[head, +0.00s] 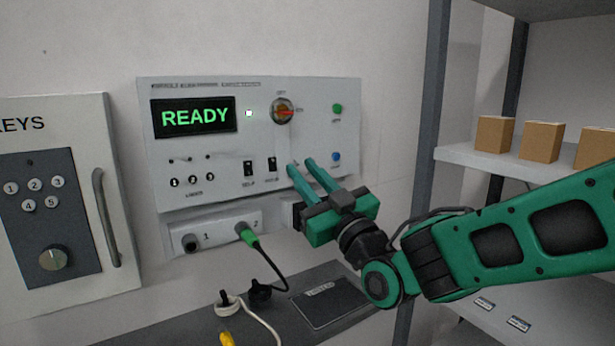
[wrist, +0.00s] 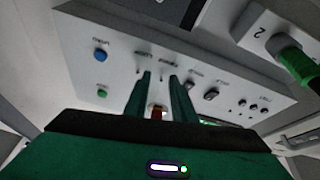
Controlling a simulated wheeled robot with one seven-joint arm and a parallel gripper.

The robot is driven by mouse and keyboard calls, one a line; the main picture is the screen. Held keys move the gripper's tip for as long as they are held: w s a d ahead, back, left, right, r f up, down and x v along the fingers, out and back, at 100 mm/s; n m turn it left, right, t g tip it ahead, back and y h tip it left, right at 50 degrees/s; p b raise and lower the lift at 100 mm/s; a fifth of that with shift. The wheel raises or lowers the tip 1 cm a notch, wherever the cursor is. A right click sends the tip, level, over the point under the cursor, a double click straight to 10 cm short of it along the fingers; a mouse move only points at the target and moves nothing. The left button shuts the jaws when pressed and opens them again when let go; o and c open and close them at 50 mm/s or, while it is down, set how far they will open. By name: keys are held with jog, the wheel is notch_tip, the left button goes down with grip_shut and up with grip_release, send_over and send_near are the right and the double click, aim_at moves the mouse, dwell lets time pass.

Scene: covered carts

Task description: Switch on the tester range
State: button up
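The tester (head: 230,205) is a white wall panel with a dark display (head: 195,117) reading READY in green and a small lit lamp (head: 249,113). Two black rocker switches (head: 248,168) (head: 272,164) sit lower. My gripper (head: 302,167) is at the panel's lower middle, below the knob and right of the rockers. Its green fingers (wrist: 159,75) are apart with nothing held. Fingertip contact with the panel cannot be told.
A green button (head: 337,109) and a blue button (head: 336,157) are on the panel's right. A green plug (head: 248,235) sits in socket 2 below, its cable hanging. A key cabinet (head: 75,275) stands left; a shelf (head: 465,155) with boxes stands right.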

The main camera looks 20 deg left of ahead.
aim_at(296, 158)
jog(key=shift+c, duration=0.2)
grip_shut()
jog(key=shift+d+f, duration=0.1)
jog(key=shift+d, duration=0.25)
jog(key=shift+a, duration=0.2)
jog(key=shift+r, duration=0.25)
jog(key=shift+r+g+h, duration=0.85)
jog(key=shift+g+h, duration=0.15)
jog(key=shift+h, duration=0.5)
jog(key=shift+a+r+g+h, duration=0.1)
jog(key=shift+r+g+h, duration=0.35)
jog(key=shift+g+h, duration=0.4)
jog(key=shift+r+g+h, duration=0.4)
jog(key=shift+g+h, duration=0.35)
jog(key=shift+h, duration=0.2)
jog(key=shift+w, duration=0.1)
